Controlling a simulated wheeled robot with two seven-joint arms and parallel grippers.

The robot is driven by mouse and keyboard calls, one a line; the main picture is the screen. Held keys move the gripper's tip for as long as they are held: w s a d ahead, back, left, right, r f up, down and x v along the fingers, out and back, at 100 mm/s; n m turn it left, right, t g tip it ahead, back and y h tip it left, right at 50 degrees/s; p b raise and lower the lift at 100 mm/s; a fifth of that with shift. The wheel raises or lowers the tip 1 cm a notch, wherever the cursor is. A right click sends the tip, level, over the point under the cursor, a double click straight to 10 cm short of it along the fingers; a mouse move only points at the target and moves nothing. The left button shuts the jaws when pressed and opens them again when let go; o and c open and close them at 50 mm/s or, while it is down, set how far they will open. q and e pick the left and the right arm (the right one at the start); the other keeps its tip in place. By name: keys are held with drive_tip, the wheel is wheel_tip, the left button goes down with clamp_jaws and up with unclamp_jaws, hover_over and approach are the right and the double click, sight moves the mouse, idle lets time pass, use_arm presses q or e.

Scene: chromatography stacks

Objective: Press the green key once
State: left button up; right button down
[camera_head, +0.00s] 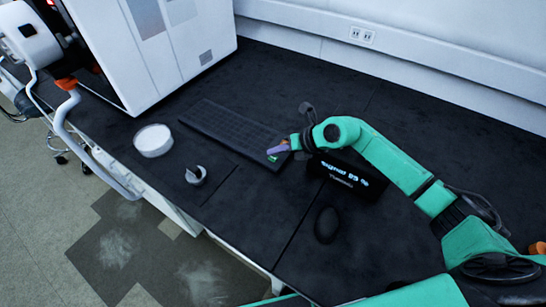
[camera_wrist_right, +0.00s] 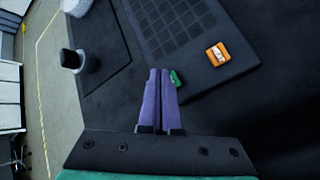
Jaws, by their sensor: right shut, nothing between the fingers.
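The green key (camera_head: 272,158) is at the right end of a black keyboard (camera_head: 228,132) on the dark bench. My right gripper (camera_head: 272,151) is over this end of the keyboard, its purple fingers shut and empty. In the right wrist view the fingertips (camera_wrist_right: 159,71) are together, and the green key (camera_wrist_right: 175,78) shows just to their right, partly hidden by the finger. I cannot tell whether they touch it. An orange key (camera_wrist_right: 218,54) sits farther right on the same keyboard (camera_wrist_right: 180,30). My left gripper is not in view.
A black display with lit text (camera_head: 340,176) stands close to the right gripper. A dark mouse-like object (camera_head: 327,224) lies in front. A round white container (camera_head: 153,140) and a small grey holder (camera_head: 196,175) are left. A large white instrument (camera_head: 160,50) stands behind.

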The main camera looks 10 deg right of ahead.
drive_tip(key=shift+f, duration=0.1)
drive_tip(key=shift+f+b, duration=0.35)
drive_tip(key=shift+s+f+b, duration=0.25)
drive_tip(key=shift+f+b, duration=0.15)
drive_tip(key=shift+f, duration=0.35)
idle(1.1)
drive_tip(key=shift+w+d+r+p, duration=0.1)
drive_tip(key=shift+w+r+p, duration=0.15)
drive_tip(key=shift+r+p, duration=0.4)
drive_tip(key=shift+w+d+r, duration=0.1)
drive_tip(key=shift+d+r, duration=0.05)
drive_tip(key=shift+r, duration=0.15)
